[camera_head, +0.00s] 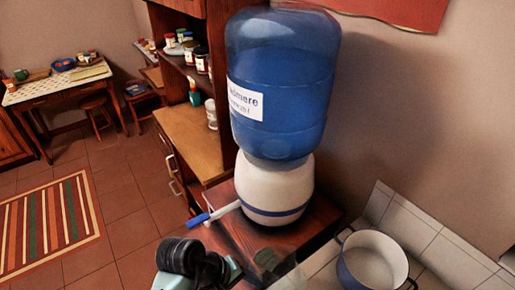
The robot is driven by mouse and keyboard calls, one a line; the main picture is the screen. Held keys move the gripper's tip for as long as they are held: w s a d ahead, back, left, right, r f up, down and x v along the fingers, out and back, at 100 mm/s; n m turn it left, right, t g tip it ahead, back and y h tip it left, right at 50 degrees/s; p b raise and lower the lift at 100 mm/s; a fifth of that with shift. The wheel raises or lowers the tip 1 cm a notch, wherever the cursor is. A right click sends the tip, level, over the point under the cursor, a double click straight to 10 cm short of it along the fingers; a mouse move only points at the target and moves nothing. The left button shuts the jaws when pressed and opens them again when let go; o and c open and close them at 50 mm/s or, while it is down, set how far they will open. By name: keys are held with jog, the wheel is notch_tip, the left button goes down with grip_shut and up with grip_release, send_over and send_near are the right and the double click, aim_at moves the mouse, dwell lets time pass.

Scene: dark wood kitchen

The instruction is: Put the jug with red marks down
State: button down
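My gripper (210,268), dark with a pale teal part, shows at the bottom edge left of centre. Its fingers are not clear, so I cannot tell whether it is open or shut. Just right of it is a clear, see-through shape (257,247), perhaps the jug, low in the picture in front of the water dispenser. I see no red marks on it. I cannot tell whether it is held or resting on something, and its lower part is cut off or blurred.
A pot (372,262) stands right on white tiles (442,262). Shelves (195,135) stand behind. A striped rug (50,222) lies left.

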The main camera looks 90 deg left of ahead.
jog(key=w+d+f, duration=0.2)
jog(key=d+f, duration=0.1)
jog(key=shift+w+d+p, duration=0.1)
jog(key=shift+d+p, duration=0.15)
jog(key=shift+p, duration=0.05)
jog(key=shift+c, duration=1)
grip_release()
jog(key=shift+f, duration=0.1)
